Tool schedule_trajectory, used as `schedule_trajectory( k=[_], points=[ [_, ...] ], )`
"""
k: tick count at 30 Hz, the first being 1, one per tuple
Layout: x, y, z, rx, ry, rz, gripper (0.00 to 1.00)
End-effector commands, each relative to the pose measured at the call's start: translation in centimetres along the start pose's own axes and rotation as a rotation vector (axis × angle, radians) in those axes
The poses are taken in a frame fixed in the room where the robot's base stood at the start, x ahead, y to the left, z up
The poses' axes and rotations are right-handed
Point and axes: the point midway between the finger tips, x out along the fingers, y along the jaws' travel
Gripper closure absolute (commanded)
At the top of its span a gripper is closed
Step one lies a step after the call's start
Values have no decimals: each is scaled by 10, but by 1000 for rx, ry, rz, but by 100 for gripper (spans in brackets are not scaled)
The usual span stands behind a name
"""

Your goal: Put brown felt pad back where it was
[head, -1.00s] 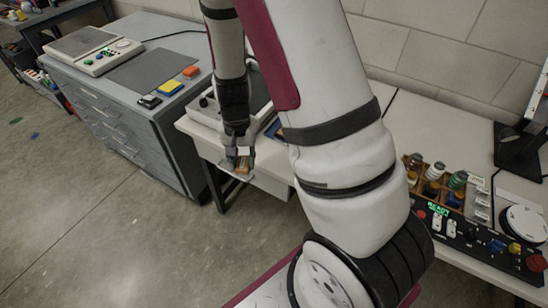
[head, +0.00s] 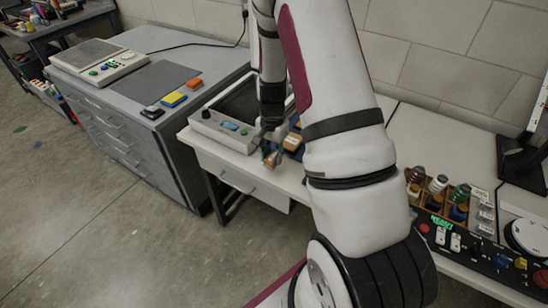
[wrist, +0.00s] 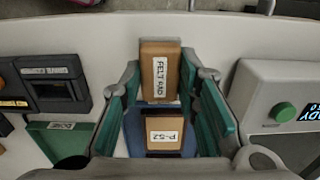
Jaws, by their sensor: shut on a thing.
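The brown felt pad (wrist: 160,72), a small block with a "FELT PAD" label, is between my gripper's fingertips (wrist: 164,80) in the wrist view. My gripper is shut on it. In the head view the pad (head: 271,158) shows at the tip of my gripper (head: 272,150), over the front part of the white table. A brown block labelled "P-52" (wrist: 164,133) shows between the fingers on a blue surface (wrist: 135,128). I cannot tell whether the pad touches anything below it.
A white device with a display (head: 221,127) stands close to the left of my gripper. A green tray (wrist: 62,138) and dark boxes (wrist: 57,88) lie on the other side in the wrist view. A grey drawer cabinet (head: 150,140) stands left; a bottle rack (head: 437,190) is right.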

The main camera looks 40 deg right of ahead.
Motion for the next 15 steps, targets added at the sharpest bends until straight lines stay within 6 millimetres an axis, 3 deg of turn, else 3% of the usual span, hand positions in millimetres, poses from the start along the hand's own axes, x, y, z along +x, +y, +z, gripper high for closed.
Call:
schedule_trajectory(
  k=[8, 15],
  points=[
    [3, -8, -23, 0, 0, 0, 100],
    [34, -8, -21, -1, -2, 2, 100]
  ],
)
